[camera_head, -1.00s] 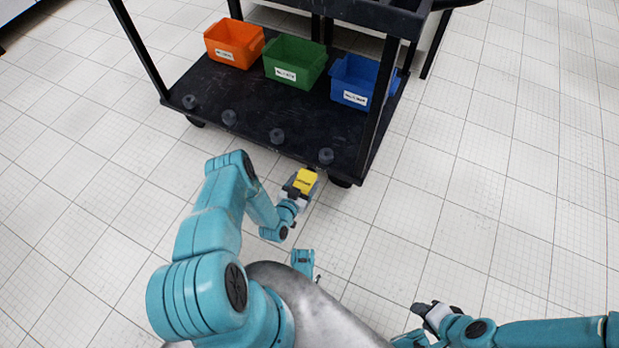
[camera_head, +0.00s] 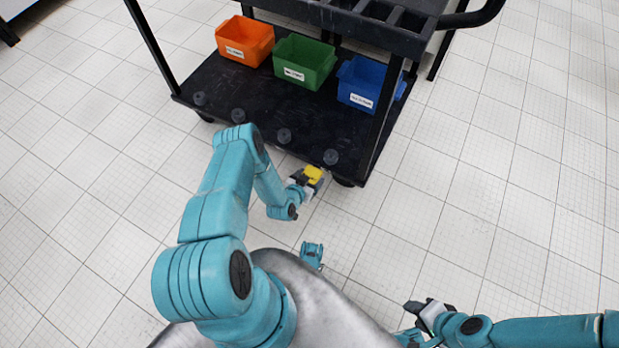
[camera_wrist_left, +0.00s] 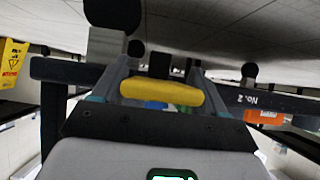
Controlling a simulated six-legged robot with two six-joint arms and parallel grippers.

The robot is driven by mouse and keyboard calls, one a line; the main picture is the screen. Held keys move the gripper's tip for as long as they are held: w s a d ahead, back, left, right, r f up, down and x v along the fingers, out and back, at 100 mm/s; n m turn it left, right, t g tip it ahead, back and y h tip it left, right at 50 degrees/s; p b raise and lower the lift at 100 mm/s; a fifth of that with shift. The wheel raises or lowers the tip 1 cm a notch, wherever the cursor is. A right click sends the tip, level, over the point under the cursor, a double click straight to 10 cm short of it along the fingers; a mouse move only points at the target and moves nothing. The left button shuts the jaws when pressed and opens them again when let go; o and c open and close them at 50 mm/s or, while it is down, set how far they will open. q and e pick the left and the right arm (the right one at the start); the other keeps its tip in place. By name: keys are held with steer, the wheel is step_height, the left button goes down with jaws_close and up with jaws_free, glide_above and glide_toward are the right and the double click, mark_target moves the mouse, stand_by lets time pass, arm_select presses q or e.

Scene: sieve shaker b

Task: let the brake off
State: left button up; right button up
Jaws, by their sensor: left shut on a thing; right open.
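A yellow bar (camera_head: 313,174), probably the brake lever, sits at the front edge of the black cart (camera_head: 290,115), left of the front right wheel (camera_head: 343,181). My left gripper (camera_head: 306,182) is shut on it. In the left wrist view the yellow bar (camera_wrist_left: 162,92) lies crosswise between the two fingers of my left gripper (camera_wrist_left: 160,85). My right gripper (camera_head: 424,312) is open and empty over the floor at lower right, away from the cart.
An orange bin (camera_head: 240,46), a green bin (camera_head: 300,66) and a blue bin (camera_head: 358,88) stand on the cart's lower shelf. Several dark knobs (camera_head: 284,135) line its front edge. A yellow sign (camera_wrist_left: 12,58) shows in the left wrist view. The tiled floor at right is clear.

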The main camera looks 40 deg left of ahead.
arm_select(q)
steer(key=shift+r, duration=0.1)
stand_by(0.3)
steer(key=o, duration=1.3)
steer(key=shift+o, duration=0.6)
steer(key=shift+r, duration=0.1)
steer(key=shift+s, duration=0.1)
steer(key=shift+s+r, duration=0.15)
steer(key=shift+s, duration=0.1)
steer(key=p+v, duration=0.6)
steer(key=v, duration=0.9)
steer(key=shift+d+r, duration=0.25)
steer(key=shift+s, duration=0.1)
